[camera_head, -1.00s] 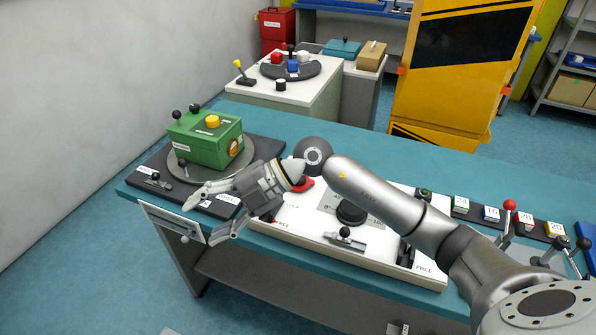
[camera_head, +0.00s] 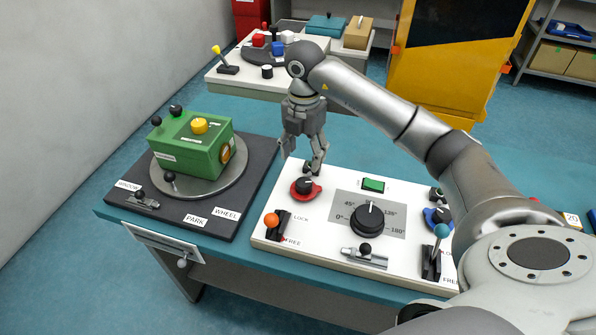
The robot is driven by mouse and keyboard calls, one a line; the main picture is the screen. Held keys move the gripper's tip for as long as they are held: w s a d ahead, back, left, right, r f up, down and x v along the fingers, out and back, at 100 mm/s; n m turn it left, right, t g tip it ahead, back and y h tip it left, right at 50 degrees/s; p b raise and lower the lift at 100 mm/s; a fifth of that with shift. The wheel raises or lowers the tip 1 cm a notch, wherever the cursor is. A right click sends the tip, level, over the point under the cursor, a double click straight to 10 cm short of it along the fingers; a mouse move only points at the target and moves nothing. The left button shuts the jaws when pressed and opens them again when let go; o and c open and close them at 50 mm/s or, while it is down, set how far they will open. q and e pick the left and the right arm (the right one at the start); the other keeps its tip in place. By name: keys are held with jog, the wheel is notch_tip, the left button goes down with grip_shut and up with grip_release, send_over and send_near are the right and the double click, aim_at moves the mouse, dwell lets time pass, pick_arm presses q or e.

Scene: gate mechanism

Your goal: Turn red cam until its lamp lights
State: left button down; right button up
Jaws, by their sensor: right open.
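The red cam (camera_head: 314,193), a red disc with a black knob on top, sits at the left end of the white panel (camera_head: 330,256). My right gripper (camera_head: 301,163) points down just behind and above the cam, fingers spread and empty. A fingertip overlaps the knob's back side in the picture, and I cannot tell whether it touches. A green rectangular indicator (camera_head: 373,185) is on the panel to the right; I cannot tell which lamp belongs to the cam. My left gripper is not in view.
An orange-tipped lever (camera_head: 271,220) stands in front of the cam, by LOCK and FREE labels. A black dial (camera_head: 368,220) is mid-panel. A blue cam (camera_head: 434,218) is partly behind my arm. A green box (camera_head: 190,150) on a turntable is at left.

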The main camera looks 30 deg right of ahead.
aim_at(304, 182)
jog(key=f, duration=0.1)
jog(key=s+f, duration=0.1)
jog(key=f, duration=0.1)
jog(key=shift+s+d+p, duration=0.1)
jog(key=shift+s+p, duration=0.1)
jog(key=shift+p, duration=0.2)
jog(key=f, duration=0.2)
jog(key=w+f+p, duration=0.1)
jog(key=f, duration=0.1)
jog(key=shift+w+f, duration=0.15)
jog(key=shift+f, duration=0.65)
jog(key=shift+s+f, duration=0.15)
jog(key=shift+s, duration=0.1)
jog(key=shift+w+f, duration=0.1)
jog(key=shift+c, duration=0.4)
jog(key=c, duration=0.9)
jog(key=shift+c, duration=0.2)
